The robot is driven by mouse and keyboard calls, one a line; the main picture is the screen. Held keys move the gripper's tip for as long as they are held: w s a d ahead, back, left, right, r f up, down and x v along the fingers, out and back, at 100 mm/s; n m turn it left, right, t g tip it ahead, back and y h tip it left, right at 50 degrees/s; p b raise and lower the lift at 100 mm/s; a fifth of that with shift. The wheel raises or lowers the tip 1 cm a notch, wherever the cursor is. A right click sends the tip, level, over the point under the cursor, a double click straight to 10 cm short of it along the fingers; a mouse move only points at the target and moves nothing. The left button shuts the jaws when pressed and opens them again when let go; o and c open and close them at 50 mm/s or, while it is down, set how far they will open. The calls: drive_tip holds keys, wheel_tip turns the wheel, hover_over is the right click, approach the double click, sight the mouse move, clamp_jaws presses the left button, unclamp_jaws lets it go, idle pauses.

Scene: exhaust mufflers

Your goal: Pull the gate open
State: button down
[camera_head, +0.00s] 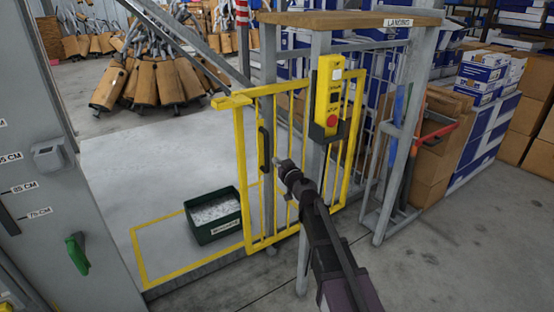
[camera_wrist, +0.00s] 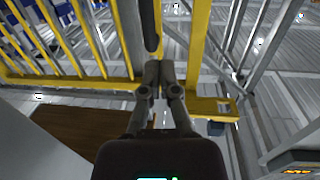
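The yellow barred gate (camera_head: 243,180) stands upright below the landing sign in the head view; I cannot tell whether it is ajar. Its black handle (camera_head: 263,150) is on the left part of the gate. My gripper (camera_head: 283,165) is just right of the handle's lower end. In the wrist view, the fingertips of my gripper (camera_wrist: 159,72) are together with nothing visible between them. The dark handle (camera_wrist: 151,28) ends just above the fingertips there, and yellow gate bars (camera_wrist: 198,45) are close by. I cannot tell whether the fingers touch the handle.
A yellow control box (camera_head: 327,95) with a red button hangs by the gate. A green bin (camera_head: 213,217) stands on the floor behind the gate, inside yellow lines. Grey posts (camera_head: 398,135) and cartons (camera_head: 435,150) are on the right. Floor at the lower right is clear.

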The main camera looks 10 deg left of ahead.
drive_tip(key=s+d+f+g+h, duration=0.1)
drive_tip(key=s+d+f+g, duration=0.45)
drive_tip(key=s, duration=0.25)
drive_tip(key=s+d+f+g+h, duration=0.1)
drive_tip(key=s+d+f+g, duration=0.35)
drive_tip(key=s+f, duration=0.3)
drive_tip(key=s+d+f+m+g+h, duration=0.2)
drive_tip(key=s+d+m+h, duration=0.1)
drive_tip(key=s+d, duration=0.4)
drive_tip(key=s+d+f+m+g+h, duration=0.3)
drive_tip(key=s+d+h, duration=0.1)
drive_tip(key=s+d, duration=0.3)
drive_tip(key=shift+s+d, duration=0.35)
drive_tip(key=shift+d, duration=0.35)
drive_tip(key=shift+s, duration=0.1)
